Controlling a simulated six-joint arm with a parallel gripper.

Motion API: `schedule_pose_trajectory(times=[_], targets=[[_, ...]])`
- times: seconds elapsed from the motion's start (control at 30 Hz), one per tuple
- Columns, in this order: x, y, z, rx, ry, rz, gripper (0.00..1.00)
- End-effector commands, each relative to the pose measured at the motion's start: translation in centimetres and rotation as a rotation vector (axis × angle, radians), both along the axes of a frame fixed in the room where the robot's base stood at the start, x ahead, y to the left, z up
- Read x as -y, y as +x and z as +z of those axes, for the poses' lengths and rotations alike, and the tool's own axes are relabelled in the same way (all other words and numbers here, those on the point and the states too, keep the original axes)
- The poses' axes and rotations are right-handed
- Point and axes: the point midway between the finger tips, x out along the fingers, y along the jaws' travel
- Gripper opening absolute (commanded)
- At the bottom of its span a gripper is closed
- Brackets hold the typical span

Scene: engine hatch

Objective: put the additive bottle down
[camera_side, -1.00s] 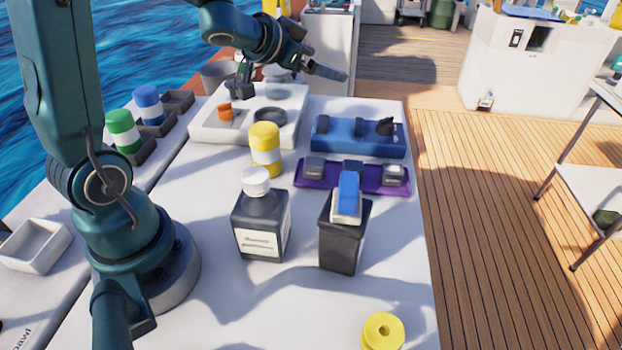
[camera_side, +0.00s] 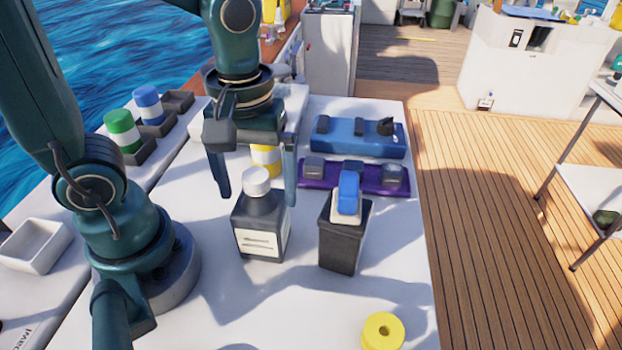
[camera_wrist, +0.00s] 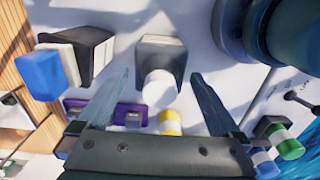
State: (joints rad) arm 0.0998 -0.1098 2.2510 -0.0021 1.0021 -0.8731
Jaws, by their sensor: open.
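The additive bottle (camera_side: 262,222) is dark grey with a white cap and a white label. The fingertips are around the height of the bottle's cap and upper body. In the wrist view the bottle (camera_wrist: 162,62) lies between and beyond the open fingers (camera_wrist: 165,85), its cap towards the camera.
A yellow-and-white can (camera_side: 265,160) is behind the bottle, partly hidden by my gripper. A purple tray (camera_side: 315,178) and blue panel (camera_side: 360,138) lie farther back. A yellow ring (camera_side: 382,331) is at front.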

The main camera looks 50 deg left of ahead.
Motion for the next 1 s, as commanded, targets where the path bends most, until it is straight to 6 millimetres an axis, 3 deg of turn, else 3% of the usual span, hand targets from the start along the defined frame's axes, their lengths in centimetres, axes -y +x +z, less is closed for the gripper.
schedule_pose_trajectory(times=[0.2,0.57,0.67,0.83,0.87,1.0], targets=[[-0.1,0.0,-2.2,-0.003,0.001,0.0,1.0],[-0.1,0.1,-2.8,0.002,0.002,0.0,1.0],[-0.1,0.1,-2.8,0.003,0.003,0.0,0.69],[-0.1,0.1,-2.8,0.003,0.003,0.0,0.04],[-0.1,0.1,-2.8,0.004,0.002,0.0,0.0],[-0.1,0.1,-2.8,0.004,0.002,0.0,0.0]])
